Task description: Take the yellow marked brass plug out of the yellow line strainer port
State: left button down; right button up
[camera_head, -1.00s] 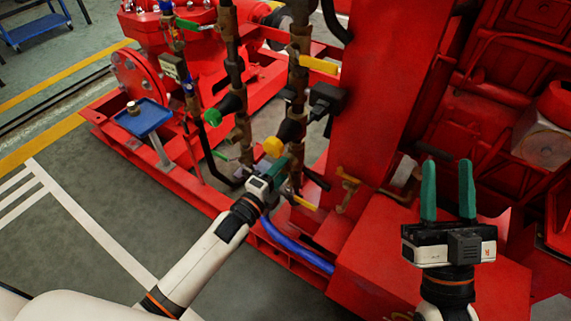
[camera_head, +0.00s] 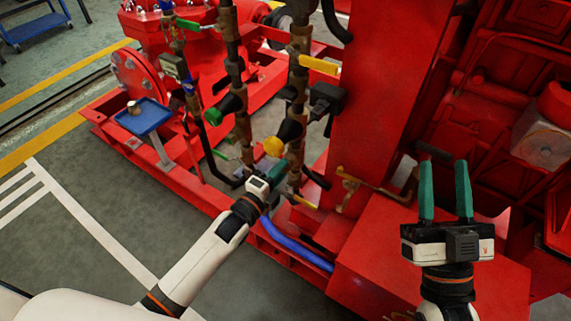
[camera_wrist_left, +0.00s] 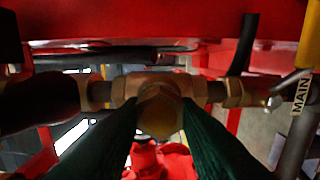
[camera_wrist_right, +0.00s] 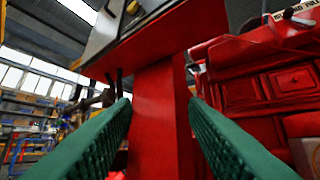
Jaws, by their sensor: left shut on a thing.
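My left gripper (camera_head: 283,168) is at the lower end of the yellow line pipework, just below the round yellow cap (camera_head: 273,146). In the left wrist view its green fingers (camera_wrist_left: 160,118) are shut on a brass plug (camera_wrist_left: 159,108) with a dull yellowish face. The plug is in line with a brass fitting (camera_wrist_left: 125,88) behind it; whether it is still seated there cannot be told. In the head view the plug is hidden by the fingers. My right gripper (camera_head: 445,190) is open and empty, raised in front of the red machinery; it also shows in the right wrist view (camera_wrist_right: 160,115).
A green-capped strainer (camera_head: 213,116) stands on the pipe to the left. A blue tray (camera_head: 152,122) on a post holds a small brass-coloured piece (camera_head: 133,107). A blue hose (camera_head: 295,248) runs below my left gripper. A red column (camera_head: 375,100) stands to its right.

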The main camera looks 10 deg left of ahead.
pick_arm(q)
jog(key=shift+r, duration=0.1)
pick_arm(e)
jog(key=shift+w, duration=0.1)
jog(key=shift+w+f+g, duration=0.35)
jog(key=shift+f+g, duration=0.35)
jog(key=shift+f, duration=0.1)
pick_arm(q)
jog(key=n, duration=2.4)
pick_arm(e)
jog(key=shift+r, duration=0.1)
